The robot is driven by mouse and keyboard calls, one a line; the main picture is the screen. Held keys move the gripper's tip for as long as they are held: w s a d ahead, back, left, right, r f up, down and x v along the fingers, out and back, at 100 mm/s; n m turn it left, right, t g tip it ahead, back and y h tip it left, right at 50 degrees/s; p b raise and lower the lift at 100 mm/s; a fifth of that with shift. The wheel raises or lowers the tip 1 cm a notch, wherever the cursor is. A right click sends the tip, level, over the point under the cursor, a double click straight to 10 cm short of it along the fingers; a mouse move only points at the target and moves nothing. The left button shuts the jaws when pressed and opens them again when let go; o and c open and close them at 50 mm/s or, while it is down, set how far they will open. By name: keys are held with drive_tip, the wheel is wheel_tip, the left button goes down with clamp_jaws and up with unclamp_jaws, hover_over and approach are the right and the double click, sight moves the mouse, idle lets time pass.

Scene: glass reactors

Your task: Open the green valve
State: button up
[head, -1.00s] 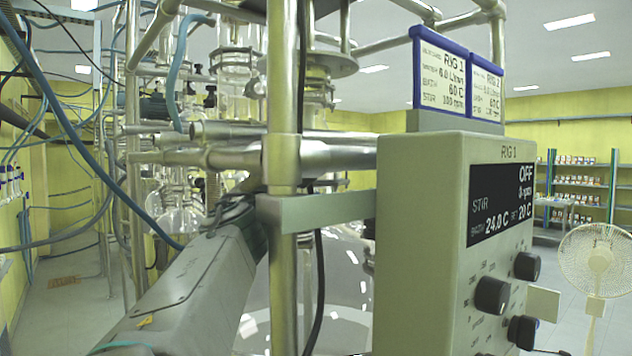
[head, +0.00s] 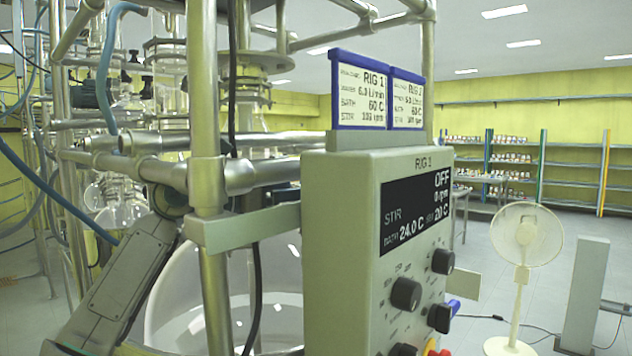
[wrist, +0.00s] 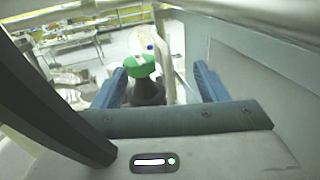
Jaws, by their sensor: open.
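The green valve (wrist: 140,66) shows in the wrist view as a green handle on top of a dark body (wrist: 146,92). It sits between the two blue fingers of my gripper (wrist: 160,70), nearer to the left finger. The fingers are spread apart with a gap at the right of the valve. I cannot tell whether the left finger touches the handle or how far ahead the valve is. In the head view, neither the green valve nor my gripper shows; only part of my arm is seen at the lower left.
The RIG 1 control box (head: 345,260) stands close in front, its display reading OFF. Metal frame tubes (head: 205,130) and a large glass vessel (head: 175,310) are beside my arm. A fan (head: 525,240) and a grey post (head: 588,290) stand on the floor at right.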

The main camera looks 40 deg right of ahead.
drive_tip(key=w+d+f+g, duration=0.1)
drive_tip(key=w, duration=0.4)
drive_tip(key=s+d, duration=0.1)
drive_tip(key=d+p, duration=0.1)
drive_tip(key=d, duration=0.1)
drive_tip(key=s+d+p, duration=0.1)
drive_tip(key=d, duration=0.1)
drive_tip(key=shift+s+d, duration=0.15)
drive_tip(key=shift+s, duration=0.2)
drive_tip(key=shift+w+d, duration=0.2)
drive_tip(key=shift+w, duration=0.05)
drive_tip(key=shift+s+d+f, duration=0.1)
drive_tip(key=shift+s+d, duration=0.15)
drive_tip(key=shift+d, duration=0.15)
drive_tip(key=shift+a, duration=0.1)
drive_tip(key=c, duration=1)
